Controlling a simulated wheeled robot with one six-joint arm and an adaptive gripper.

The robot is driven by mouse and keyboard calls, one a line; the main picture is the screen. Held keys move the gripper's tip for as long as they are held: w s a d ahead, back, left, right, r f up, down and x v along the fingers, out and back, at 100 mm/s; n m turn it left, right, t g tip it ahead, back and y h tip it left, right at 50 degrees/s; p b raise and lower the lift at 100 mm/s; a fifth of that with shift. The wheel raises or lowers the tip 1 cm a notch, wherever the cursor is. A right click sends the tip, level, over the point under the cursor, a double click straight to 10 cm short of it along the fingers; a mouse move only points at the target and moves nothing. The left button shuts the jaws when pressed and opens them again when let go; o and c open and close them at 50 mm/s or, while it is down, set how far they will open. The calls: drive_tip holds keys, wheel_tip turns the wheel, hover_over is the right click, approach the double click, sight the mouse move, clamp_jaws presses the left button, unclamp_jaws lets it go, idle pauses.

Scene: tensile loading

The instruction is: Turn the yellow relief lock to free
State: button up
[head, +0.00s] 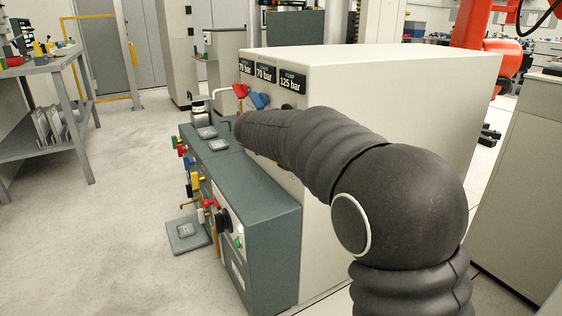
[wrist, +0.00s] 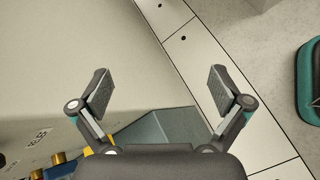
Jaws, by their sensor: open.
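My gripper (wrist: 160,80) is open in the wrist view, its two fingers spread wide with nothing between them but the pale panel edge and floor beyond. In the head view the gripper is hidden behind my dark arm. I cannot pick out the yellow relief lock for certain. In the wrist view, brass-yellow fittings (wrist: 61,158) and a small label (wrist: 40,136), too blurred to read, lie at the lower left, outside the fingers. In the head view, small coloured handles (head: 182,150), some yellowish, line the left side of the bench unit.
A grey-green bench unit (head: 262,195) stands before a large pale cabinet (head: 400,80) with pressure signs (head: 264,72). Red and blue handles (head: 259,100) sit below the signs. A shelf table (head: 40,70) stands at left. The floor between is clear.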

drive_tip(key=w+a+f+n+t+h, duration=0.2)
drive_tip(key=w+a+n, duration=0.1)
drive_tip(key=a, duration=0.5)
drive_tip(key=w+a+f+n+t+h, duration=0.2)
drive_tip(key=w+a, duration=0.1)
drive_tip(key=a, duration=0.5)
drive_tip(key=w+a+f+n+t+h, duration=0.1)
drive_tip(key=w+a+f+n, duration=0.2)
drive_tip(key=a, duration=0.5)
drive_tip(key=x, duration=0.9)
drive_tip(key=r+p+x, duration=0.1)
drive_tip(key=x, duration=0.3)
drive_tip(key=shift+w+d, duration=0.1)
drive_tip(key=shift+d, duration=0.3)
drive_tip(key=c, duration=1)
